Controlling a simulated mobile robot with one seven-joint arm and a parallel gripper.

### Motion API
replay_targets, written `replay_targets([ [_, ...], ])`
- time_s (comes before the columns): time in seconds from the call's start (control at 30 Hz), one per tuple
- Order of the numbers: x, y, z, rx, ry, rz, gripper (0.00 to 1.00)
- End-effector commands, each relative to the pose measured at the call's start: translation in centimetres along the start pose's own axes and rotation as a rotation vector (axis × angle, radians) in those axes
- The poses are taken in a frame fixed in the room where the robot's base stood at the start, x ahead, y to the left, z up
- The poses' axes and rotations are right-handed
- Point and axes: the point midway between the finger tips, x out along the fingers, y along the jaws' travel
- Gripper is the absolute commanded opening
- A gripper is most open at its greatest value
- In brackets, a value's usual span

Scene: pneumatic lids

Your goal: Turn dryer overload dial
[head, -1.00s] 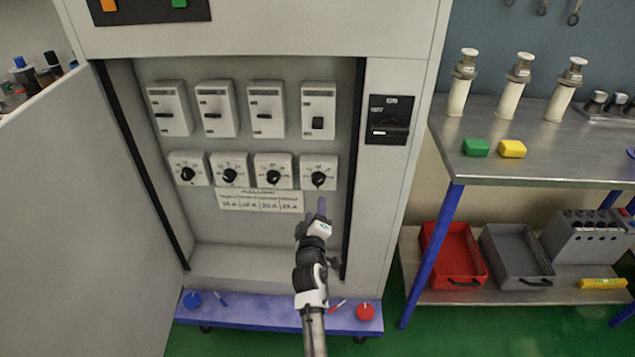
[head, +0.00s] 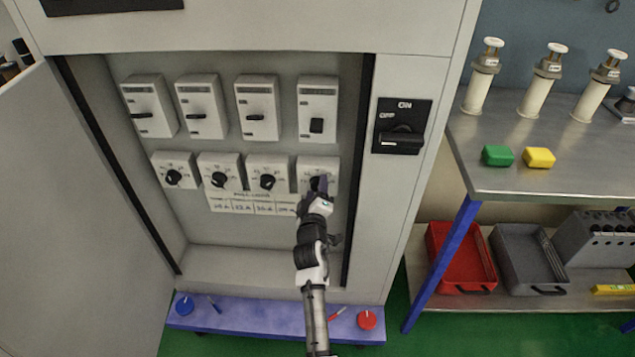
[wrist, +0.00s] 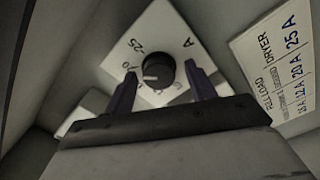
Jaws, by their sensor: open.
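The open cabinet holds a row of several white dial units with black knobs. My gripper (head: 319,190) is at the rightmost dial unit (head: 306,164) and partly covers it. In the wrist view the dial's black knob (wrist: 158,73) sits on its white plate, with "25" and "A" legible. My gripper (wrist: 160,92) is open there, one dark finger on each side of the knob, with gaps between fingers and knob. A label (wrist: 284,65) at the right of the wrist view reads full load, dryer, with values ending in 25 A. In the head view the label (head: 235,203) is under the dials.
Several breaker switches (head: 257,108) sit above the dials. A black main switch (head: 402,126) is on the frame to the right. The open door (head: 75,210) stands at left. A blue ledge (head: 255,318) lies below, and a steel table (head: 500,185) is at right.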

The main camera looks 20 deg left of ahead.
Motion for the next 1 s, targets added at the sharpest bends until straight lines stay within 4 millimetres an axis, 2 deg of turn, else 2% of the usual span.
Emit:
replay_targets([
  [0.3,-0.03,-0.01,-0.01,0.0,0.0,0.0,0.55],
  [0.67,-0.02,-0.01,0.0,0.0,0.0,0.0,0.1],
  [1.0,0.01,-0.13,0.12,0.059,0.0,0.001,0.11],
])
